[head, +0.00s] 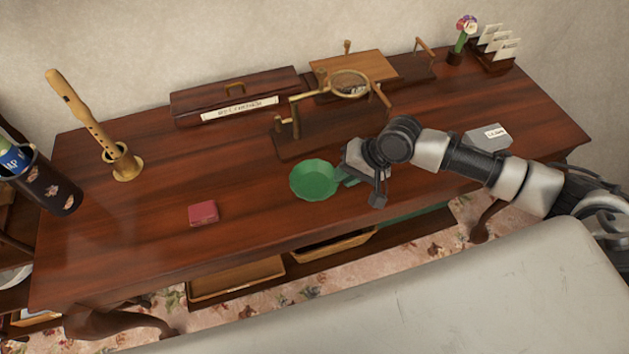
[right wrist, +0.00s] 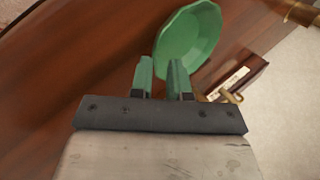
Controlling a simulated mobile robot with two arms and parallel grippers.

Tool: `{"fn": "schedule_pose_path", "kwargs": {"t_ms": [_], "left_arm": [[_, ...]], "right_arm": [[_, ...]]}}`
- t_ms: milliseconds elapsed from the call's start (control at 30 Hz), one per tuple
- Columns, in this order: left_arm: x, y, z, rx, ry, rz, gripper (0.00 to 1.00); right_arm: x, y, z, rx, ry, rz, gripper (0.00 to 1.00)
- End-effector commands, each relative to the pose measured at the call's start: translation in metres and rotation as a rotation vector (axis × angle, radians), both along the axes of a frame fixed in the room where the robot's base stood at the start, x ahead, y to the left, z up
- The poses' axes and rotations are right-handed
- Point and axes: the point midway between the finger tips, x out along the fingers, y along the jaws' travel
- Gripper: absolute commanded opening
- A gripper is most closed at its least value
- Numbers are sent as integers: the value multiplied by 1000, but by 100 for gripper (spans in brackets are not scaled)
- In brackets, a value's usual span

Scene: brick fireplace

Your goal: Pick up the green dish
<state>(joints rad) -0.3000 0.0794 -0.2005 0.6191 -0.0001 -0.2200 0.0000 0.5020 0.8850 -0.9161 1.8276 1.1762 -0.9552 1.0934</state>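The green dish (head: 314,179) is a shallow bowl with a scalloped rim, standing upright on the dark wooden desk. It also shows in the right wrist view (right wrist: 190,38), just beyond the fingertips. My right gripper (head: 346,180) is at the dish's right side, low over the desk. In the right wrist view its two green fingers (right wrist: 161,62) are apart, with the near rim of the dish at their tips; one finger overlaps the rim in the picture. Whether they touch it I cannot tell. My left gripper is not in view.
A magnifier stand (head: 300,138) is behind the dish. A small red box (head: 203,213) lies to its left, and a recorder in a brass holder (head: 122,163) stands further left. A grey box (head: 487,137) lies to the right.

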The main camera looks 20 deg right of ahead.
Motion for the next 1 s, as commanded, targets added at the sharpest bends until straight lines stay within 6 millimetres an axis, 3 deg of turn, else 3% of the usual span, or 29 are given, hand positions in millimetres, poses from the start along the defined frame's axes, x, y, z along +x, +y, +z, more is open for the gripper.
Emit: {"fn": "schedule_pose_path", "kwargs": {"t_ms": [300, 500, 633, 1000], "left_arm": [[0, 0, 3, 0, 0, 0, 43], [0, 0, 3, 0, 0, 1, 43], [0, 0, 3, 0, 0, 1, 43], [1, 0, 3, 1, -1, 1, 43]], "right_arm": [[6, 18, -30, 0, -1, -1, 17], [6, 18, -31, -1, -1, 0, 17], [6, 18, -31, -1, -1, 0, 0], [6, 18, -30, -1, -1, 0, 0]]}}
